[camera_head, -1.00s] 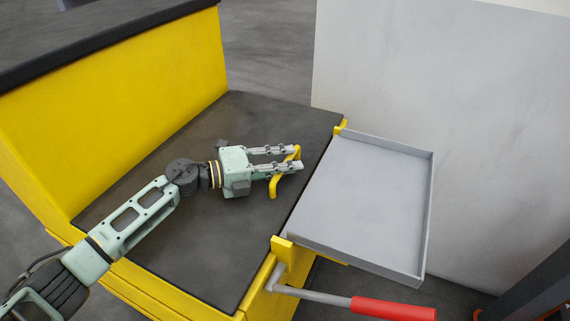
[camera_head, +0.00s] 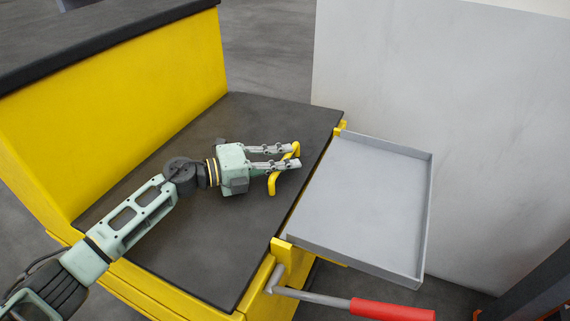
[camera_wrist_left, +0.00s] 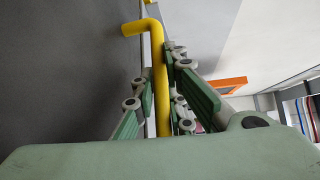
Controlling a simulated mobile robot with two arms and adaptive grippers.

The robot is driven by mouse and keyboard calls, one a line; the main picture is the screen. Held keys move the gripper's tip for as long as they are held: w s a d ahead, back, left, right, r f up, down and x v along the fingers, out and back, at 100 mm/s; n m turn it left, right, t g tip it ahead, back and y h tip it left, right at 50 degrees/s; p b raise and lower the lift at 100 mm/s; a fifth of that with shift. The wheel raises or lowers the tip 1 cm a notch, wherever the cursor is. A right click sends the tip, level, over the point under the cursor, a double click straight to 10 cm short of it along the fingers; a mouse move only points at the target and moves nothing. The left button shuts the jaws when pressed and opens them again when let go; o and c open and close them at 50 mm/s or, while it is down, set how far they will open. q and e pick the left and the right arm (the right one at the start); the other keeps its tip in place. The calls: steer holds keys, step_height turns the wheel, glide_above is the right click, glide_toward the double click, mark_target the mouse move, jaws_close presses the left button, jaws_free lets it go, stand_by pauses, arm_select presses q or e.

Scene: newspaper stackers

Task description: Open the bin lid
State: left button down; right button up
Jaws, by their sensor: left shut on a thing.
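The bin lid (camera_head: 215,240) is a flat dark panel on top of the yellow bin (camera_head: 160,306). It appears to lie flat. A yellow bar handle (camera_head: 272,185) stands on the lid near its right edge. My left gripper (camera_head: 294,156) reaches over the lid from the left and is shut on the handle, with fingers on both sides. In the left wrist view the yellow handle (camera_wrist_left: 158,75) runs between the green finger pads; its far end bends to the left. My right gripper is not in view.
A grey metal tray (camera_head: 365,200) is fixed to the bin's right side. A crank with a red grip (camera_head: 392,309) sticks out below it. A yellow wall (camera_head: 120,100) rises at the lid's back left. A large pale grey block (camera_head: 450,100) stands behind the tray.

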arm_select(q)
steer(key=w+a+r+n+h+p, duration=0.1)
steer(key=a+r, duration=0.3)
steer(key=r, duration=0.5)
steer(key=w+a+r+n+t+h+p, duration=0.1)
steer(key=a+r, duration=0.4)
steer(key=r, duration=0.5)
steer(key=shift+w+r+n+t+h+p, duration=0.3)
steer(key=shift+w+n+h+p, duration=0.3)
steer(key=shift+w+n+p, duration=0.35)
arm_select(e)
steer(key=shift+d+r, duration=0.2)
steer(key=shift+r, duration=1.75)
arm_select(q)
steer(key=shift+s, duration=0.1)
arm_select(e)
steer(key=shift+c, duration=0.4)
